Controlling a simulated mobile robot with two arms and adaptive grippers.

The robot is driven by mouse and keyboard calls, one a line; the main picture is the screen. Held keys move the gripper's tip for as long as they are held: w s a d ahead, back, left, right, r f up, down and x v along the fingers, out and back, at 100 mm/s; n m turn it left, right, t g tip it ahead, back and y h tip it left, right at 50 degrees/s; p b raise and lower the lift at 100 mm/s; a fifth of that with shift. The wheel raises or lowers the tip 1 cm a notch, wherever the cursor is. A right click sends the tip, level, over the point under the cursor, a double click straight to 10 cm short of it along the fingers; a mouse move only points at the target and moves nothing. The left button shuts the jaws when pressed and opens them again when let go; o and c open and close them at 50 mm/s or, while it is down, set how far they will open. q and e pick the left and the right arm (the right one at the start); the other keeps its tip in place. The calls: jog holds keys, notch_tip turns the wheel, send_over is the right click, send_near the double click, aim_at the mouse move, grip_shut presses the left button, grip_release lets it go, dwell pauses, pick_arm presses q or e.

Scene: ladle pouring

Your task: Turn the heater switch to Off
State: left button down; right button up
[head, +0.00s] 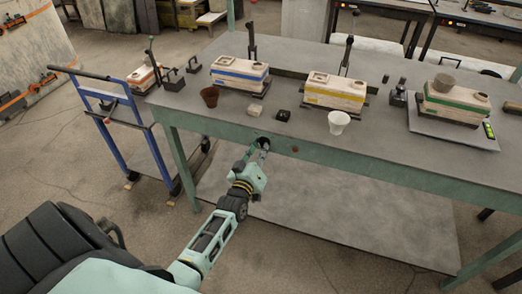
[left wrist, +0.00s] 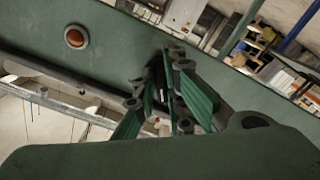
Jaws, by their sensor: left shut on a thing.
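My left gripper (head: 263,143) reaches the front apron of the long table. In the left wrist view, the gripper (left wrist: 165,100) is shut around a small dark part on the green apron, which I take to be the heater switch (left wrist: 161,74). The fingers hide most of the switch, so I cannot read its setting. A round orange-red button or lamp (head: 295,149) sits on the apron to the right of the gripper. It also shows in the left wrist view (left wrist: 76,37). My right gripper is out of view.
The table (head: 235,115) carries blue-, yellow- and green-striped boxes (head: 240,74), a brown cup (head: 210,96), a white cup (head: 338,122) and small blocks. A blue trolley (head: 115,105) stands left. A lower shelf (head: 320,225) lies under the table.

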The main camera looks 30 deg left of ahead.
pick_arm(q)
jog(key=shift+d+n, duration=0.1)
jog(key=shift+n, duration=1.1)
jog(key=c, duration=1.8)
grip_release()
jog(key=v, duration=1.2)
